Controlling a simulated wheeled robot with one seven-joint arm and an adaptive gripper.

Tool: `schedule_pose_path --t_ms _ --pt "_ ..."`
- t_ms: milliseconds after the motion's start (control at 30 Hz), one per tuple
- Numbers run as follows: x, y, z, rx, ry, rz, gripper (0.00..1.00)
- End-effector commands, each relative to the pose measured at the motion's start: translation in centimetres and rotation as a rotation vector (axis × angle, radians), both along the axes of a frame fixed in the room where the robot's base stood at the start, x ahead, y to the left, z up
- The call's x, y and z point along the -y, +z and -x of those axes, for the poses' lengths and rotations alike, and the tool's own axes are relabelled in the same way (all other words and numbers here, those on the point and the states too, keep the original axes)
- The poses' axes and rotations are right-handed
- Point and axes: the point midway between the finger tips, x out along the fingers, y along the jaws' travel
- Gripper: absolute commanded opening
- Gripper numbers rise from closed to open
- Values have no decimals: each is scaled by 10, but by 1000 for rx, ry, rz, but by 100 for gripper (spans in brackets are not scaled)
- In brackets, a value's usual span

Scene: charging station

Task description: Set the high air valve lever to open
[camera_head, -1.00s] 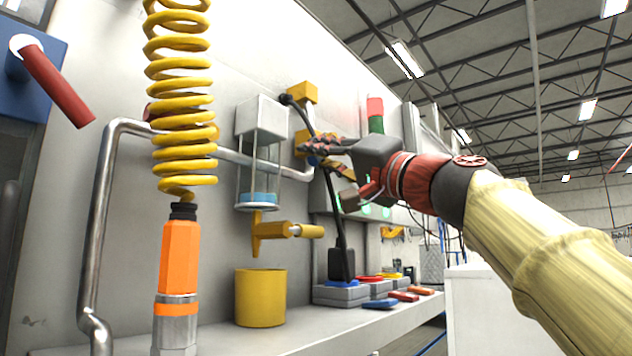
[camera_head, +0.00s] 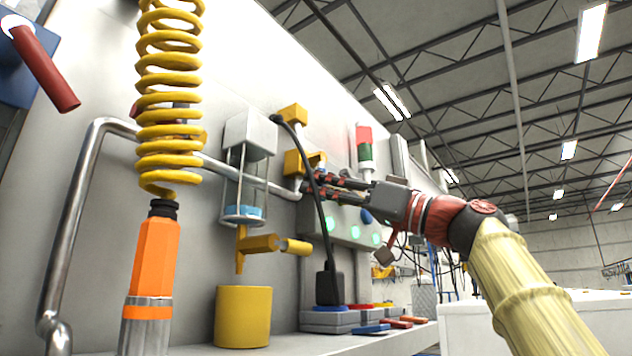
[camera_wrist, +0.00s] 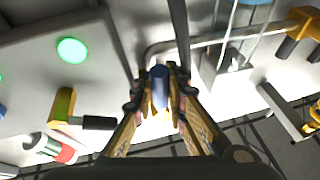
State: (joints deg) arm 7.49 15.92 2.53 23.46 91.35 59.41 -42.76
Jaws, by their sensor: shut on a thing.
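A small blue lever (camera_wrist: 159,84) sits upright between my fingertips in the wrist view; I take it for the air valve lever. My gripper (camera_wrist: 158,90) is shut on it, with one finger on each side. In the head view my gripper (camera_head: 312,185) reaches in from the right to the yellow valve block (camera_head: 298,162) at the end of the grey pipe (camera_head: 250,176). There the fingers and a black cable hide most of the lever. Whether it stands at open or closed I cannot tell.
A black cable (camera_head: 319,215) hangs close by my fingers. A yellow coil (camera_head: 168,100) with an orange connector (camera_head: 157,255) hangs at the left. A panel with green lights (camera_head: 354,232) is behind my gripper. A yellow cup (camera_head: 242,316) stands on the bench below.

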Motion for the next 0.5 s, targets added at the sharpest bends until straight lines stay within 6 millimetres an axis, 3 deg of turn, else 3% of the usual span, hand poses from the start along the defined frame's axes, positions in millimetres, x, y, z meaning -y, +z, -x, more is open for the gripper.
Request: schedule_pose_path --t_ms 500 --pt "3 -3 -7 57 -1 50 0"
